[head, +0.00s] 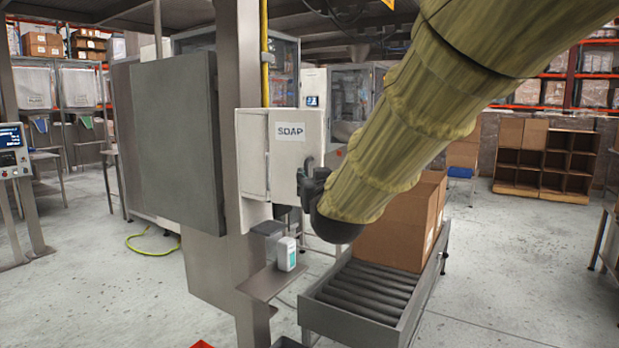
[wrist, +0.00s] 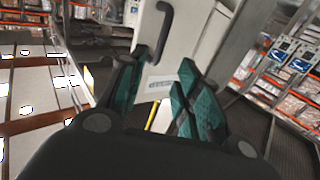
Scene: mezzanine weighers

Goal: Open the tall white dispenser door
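The white dispenser (head: 253,150) is mounted on a grey post and has a door marked SOAP (head: 290,131). In the wrist view its pale door face (wrist: 185,42) lies ahead of my gripper, with a dark curved handle (wrist: 166,22) on it. My gripper (head: 306,180) is at the lower right of the dispenser front in the head view, partly hidden by my arm. In the wrist view its two teal fingers (wrist: 163,62) are spread apart, with nothing held between them. The handle lies just beyond the fingertips; I cannot tell whether they touch it.
A white bottle (head: 286,254) stands on a small shelf (head: 262,284) below the dispenser. A roller conveyor (head: 368,292) with cardboard boxes (head: 390,243) is at the right. A large grey panel (head: 165,150) is left of the post (head: 236,60). The floor at the lower right is clear.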

